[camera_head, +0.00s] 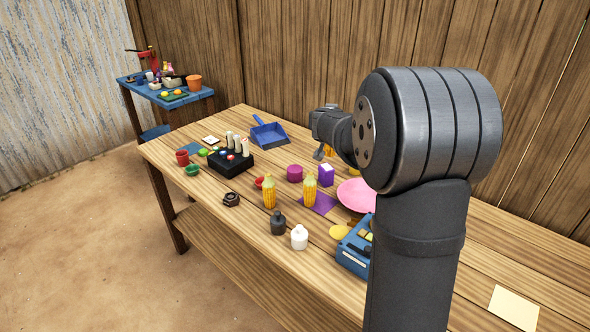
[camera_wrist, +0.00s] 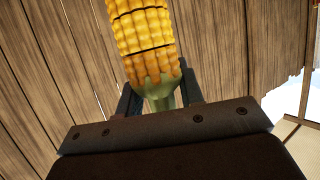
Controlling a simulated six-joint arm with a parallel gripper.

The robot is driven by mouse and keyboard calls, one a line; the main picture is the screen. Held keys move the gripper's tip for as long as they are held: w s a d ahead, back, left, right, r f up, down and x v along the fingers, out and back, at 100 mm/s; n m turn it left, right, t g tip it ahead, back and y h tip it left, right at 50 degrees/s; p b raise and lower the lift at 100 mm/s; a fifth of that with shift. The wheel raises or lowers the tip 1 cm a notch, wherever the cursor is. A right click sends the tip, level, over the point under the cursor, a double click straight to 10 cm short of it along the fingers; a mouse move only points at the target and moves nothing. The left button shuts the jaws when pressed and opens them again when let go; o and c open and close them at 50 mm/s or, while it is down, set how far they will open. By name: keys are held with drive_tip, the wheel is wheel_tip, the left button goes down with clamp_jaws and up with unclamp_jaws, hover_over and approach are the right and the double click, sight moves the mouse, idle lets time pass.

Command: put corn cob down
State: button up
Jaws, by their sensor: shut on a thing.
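A yellow corn cob (camera_wrist: 146,38) with a green base fills the top of the wrist view. My gripper (camera_wrist: 160,92) is shut on the cob's green base, with a dark finger on each side. In the head view my gripper (camera_head: 320,150) is above the back part of the wooden table, and the arm hides much of that area. A bit of yellow shows by the fingers there, but I cannot tell whether it is the held cob. Two other corn cobs, a left one (camera_head: 269,192) and a right one (camera_head: 310,190), stand upright on the table.
The table (camera_head: 255,225) holds a black block with pegs (camera_head: 231,164), a blue dustpan (camera_head: 269,134), a purple mat (camera_head: 322,204), a pink plate (camera_head: 356,195), dark and white bottles (camera_head: 299,237) and a blue scale-like box (camera_head: 352,256). The right front is mostly bare.

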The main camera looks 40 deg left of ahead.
drive_tip(key=w+a+f+n+g+y, duration=0.1)
drive_tip(key=w+a, duration=0.3)
drive_tip(key=a, duration=0.7)
drive_tip(key=w+a+n+g+y, duration=0.15)
drive_tip(key=w+a, duration=0.25)
drive_tip(key=a, duration=0.6)
wheel_tip(320, 180, down, 18)
drive_tip(key=shift+s+r, duration=0.2)
drive_tip(key=shift+s, duration=0.05)
drive_tip(key=shift+f+t, duration=0.2)
drive_tip(key=shift+t, duration=0.05)
drive_tip(key=o, duration=1)
drive_tip(key=shift+r, duration=0.2)
drive_tip(key=shift+v, duration=2)
